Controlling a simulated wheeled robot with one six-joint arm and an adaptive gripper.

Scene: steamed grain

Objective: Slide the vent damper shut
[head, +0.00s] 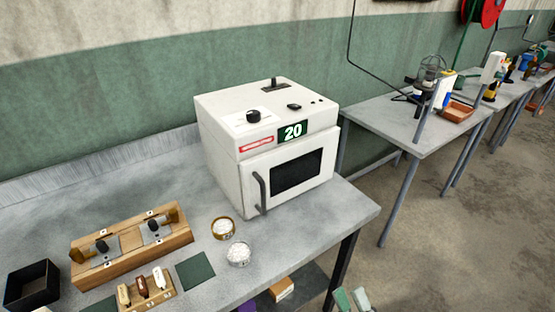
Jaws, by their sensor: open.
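The white oven (262,145) stands on the grey bench. What looks like the vent damper (274,85) is a dark flat slide with a small upright tab, near the back of the oven's top. Whether its vent is open or shut is too small to tell. My gripper (352,299) shows only as two pale green and grey fingertips at the bottom edge. They are apart, with nothing seen between them. It is well below and to the right of the oven, far from the damper. The rest of the gripper is out of frame.
A round black knob (253,116) and a small dark switch (294,106) sit on the oven's top. The door handle (261,192) sticks out in front. Two dishes (238,254) and a wooden fixture (133,245) stand on the bench. Above the oven is clear.

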